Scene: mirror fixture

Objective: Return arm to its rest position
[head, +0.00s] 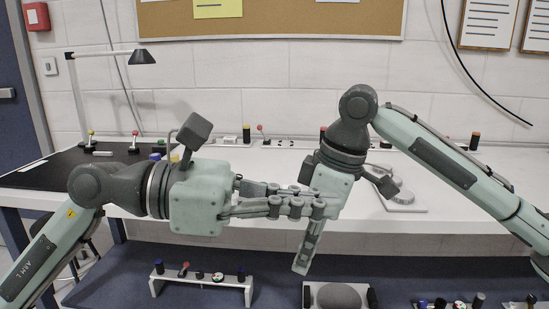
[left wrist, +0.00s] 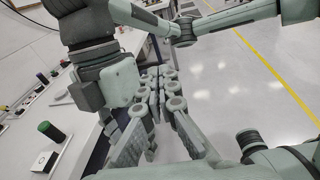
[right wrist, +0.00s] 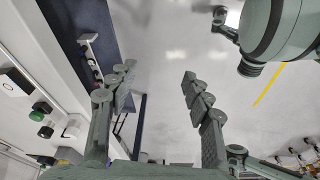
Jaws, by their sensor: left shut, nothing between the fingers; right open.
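My left gripper (head: 318,204) reaches in from the left, level, in the middle of the head view. Its fingers are shut together with nothing between them; they also show close together in the left wrist view (left wrist: 158,85). My right gripper (head: 303,262) hangs fingers-down from the right arm, just behind the left fingertips as seen from the head. In the right wrist view its two fingers (right wrist: 158,82) stand wide apart and empty over bare floor. Whether the two grippers touch cannot be told.
The white table (head: 460,222) runs behind both arms, with several knobs and switches along its back. A black mat (head: 40,172) and a lamp (head: 142,57) are at left. A low rack (head: 203,282) with several small items stands on the lower blue surface in front.

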